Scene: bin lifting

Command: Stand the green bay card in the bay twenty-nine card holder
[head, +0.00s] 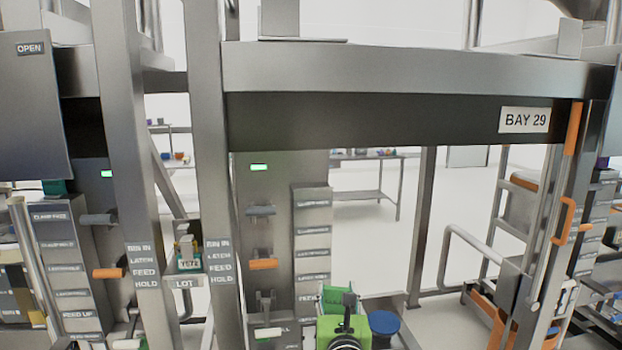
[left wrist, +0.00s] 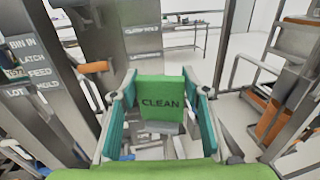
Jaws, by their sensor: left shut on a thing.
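The green bay card (left wrist: 161,98), marked CLEAN, is upright between the teal fingers of my left gripper (left wrist: 163,112) in the left wrist view. In the head view the card (head: 337,297) shows small at the bottom middle, above my green wrist. A BAY 29 label (head: 525,120) is on the right end of the dark beam, up and to the right of the card and well apart from it. I cannot make out the card holder clearly. My right gripper is not in view.
Steel posts (head: 210,150) marked BIN IN, LATCH, FEED and HOLD stand at the left, with a small LOT holder (head: 188,262) between them. A grey panel with an orange lever (head: 263,264) is behind the card. Orange handles (head: 564,221) and rails stand at the right. The bay's middle is open.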

